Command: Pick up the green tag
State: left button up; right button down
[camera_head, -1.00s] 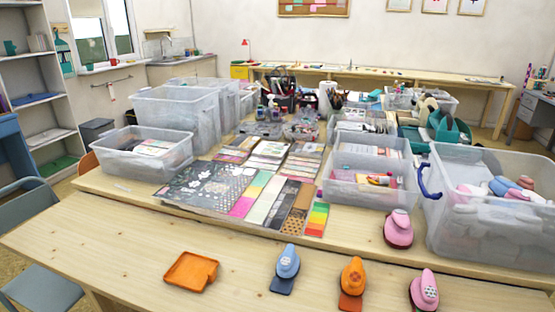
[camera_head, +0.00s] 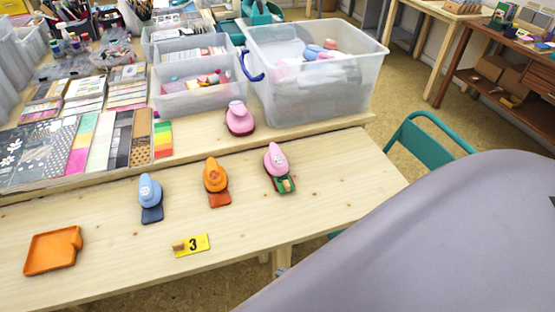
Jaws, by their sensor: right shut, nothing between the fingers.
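The green tag (camera_head: 277,182) lies on the wooden table at the foot of a pink punch (camera_head: 276,160). The punch hides part of it, and a small light wooden peg (camera_head: 288,185) shows on it. A large grey rounded part of my right arm (camera_head: 420,245) fills the lower right, apart from the tag in the picture. The fingers of my right gripper cannot be made out; the gripper is shut and empty. My left gripper is not in view.
A yellow tag (camera_head: 193,245) marked 3, an orange tray (camera_head: 53,250), a blue punch (camera_head: 149,192) and an orange punch (camera_head: 215,177) are on the near table. Clear bins (camera_head: 310,90) stand behind. A teal chair (camera_head: 425,138) is beside the table's right end.

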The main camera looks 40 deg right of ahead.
aim_at(284, 185)
jog(key=l+z, duration=0.1)
jog(key=z, duration=1)
